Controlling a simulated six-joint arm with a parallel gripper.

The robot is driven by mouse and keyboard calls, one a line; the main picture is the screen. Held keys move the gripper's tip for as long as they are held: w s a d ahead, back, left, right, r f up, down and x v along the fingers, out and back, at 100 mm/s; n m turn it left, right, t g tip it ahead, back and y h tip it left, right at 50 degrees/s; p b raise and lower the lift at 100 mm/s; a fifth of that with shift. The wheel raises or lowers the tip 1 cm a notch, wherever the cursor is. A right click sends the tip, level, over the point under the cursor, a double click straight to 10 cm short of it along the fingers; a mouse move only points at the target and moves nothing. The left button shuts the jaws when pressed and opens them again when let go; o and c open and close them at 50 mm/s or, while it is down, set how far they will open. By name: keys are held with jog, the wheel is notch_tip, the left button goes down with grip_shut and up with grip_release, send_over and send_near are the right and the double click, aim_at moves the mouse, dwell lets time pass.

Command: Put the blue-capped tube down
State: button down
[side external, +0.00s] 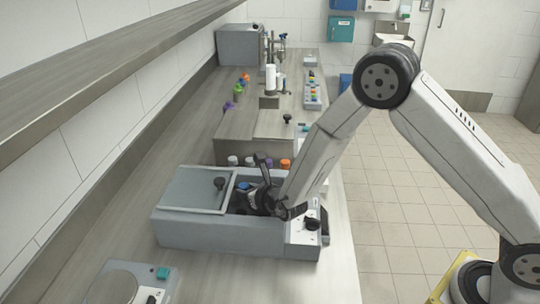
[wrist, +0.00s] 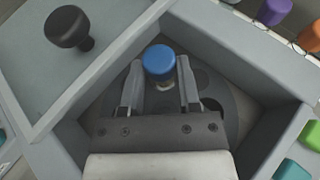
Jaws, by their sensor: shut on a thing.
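The blue-capped tube (wrist: 159,62) is between the fingers of my gripper (wrist: 160,85) in the wrist view, with its blue cap uppermost. My gripper is shut on it. In the side view, the blue cap (side external: 243,186) shows beside my gripper (side external: 258,182), within the opening of the grey box-shaped device (side external: 220,236). The tube's lower part is hidden below the cap. Inside the device is a dark round rotor (wrist: 228,100) with round holes, two of them visible to the right of the tube. I cannot tell whether the tube touches a hole.
A grey lid with a black knob (wrist: 70,28) lies left of the opening. The device's walls (wrist: 225,45) surround my gripper closely. Tubes with purple (wrist: 273,11) and orange (wrist: 309,31) caps stand just behind. A balance (side external: 116,287) stands at the front left.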

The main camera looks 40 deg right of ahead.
jog(key=shift+f, duration=0.15)
jog(key=shift+c, duration=1.6)
grip_release()
jog(key=shift+s+r, duration=0.35)
jog(key=shift+s, duration=0.3)
jog(key=shift+v, duration=0.85)
notch_tip(320, 180, up, 5)
jog(key=shift+w, duration=0.1)
jog(key=shift+r, duration=0.95)
